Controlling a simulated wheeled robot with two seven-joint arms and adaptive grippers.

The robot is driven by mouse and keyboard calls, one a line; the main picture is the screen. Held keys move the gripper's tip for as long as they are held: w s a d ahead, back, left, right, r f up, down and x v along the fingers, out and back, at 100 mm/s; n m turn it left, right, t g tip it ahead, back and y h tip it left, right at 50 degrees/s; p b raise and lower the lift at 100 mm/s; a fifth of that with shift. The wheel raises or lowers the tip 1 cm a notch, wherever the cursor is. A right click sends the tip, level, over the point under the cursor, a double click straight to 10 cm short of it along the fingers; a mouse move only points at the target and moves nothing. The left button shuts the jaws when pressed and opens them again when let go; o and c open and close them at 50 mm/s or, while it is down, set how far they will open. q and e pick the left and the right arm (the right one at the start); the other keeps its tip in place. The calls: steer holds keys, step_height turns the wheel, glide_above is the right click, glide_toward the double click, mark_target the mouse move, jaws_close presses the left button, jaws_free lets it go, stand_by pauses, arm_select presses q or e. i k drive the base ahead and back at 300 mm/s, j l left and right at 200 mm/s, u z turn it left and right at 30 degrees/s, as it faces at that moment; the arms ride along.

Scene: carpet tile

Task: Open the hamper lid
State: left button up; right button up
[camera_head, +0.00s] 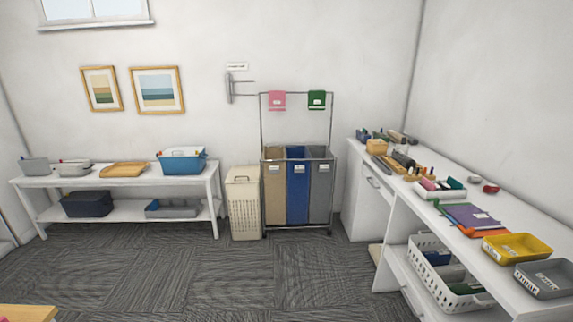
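The hamper (243,208) is a tall cream bin with a perforated front. It stands on the carpet against the back wall, just left of the three-bag laundry sorter. Its cream lid (242,175) is on top and looks shut. Neither of my grippers shows in the head view, and the hamper is well across the room from the camera.
The laundry sorter (298,192) stands right beside the hamper. A white shelf table (128,180) is at the left, holding bins and a tray. A long white counter (520,212) with many items runs along the right. The carpet (220,275) between is clear.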

mark_target(244, 174)
steer(key=i, duration=3.8)
steer(key=u, duration=0.4)
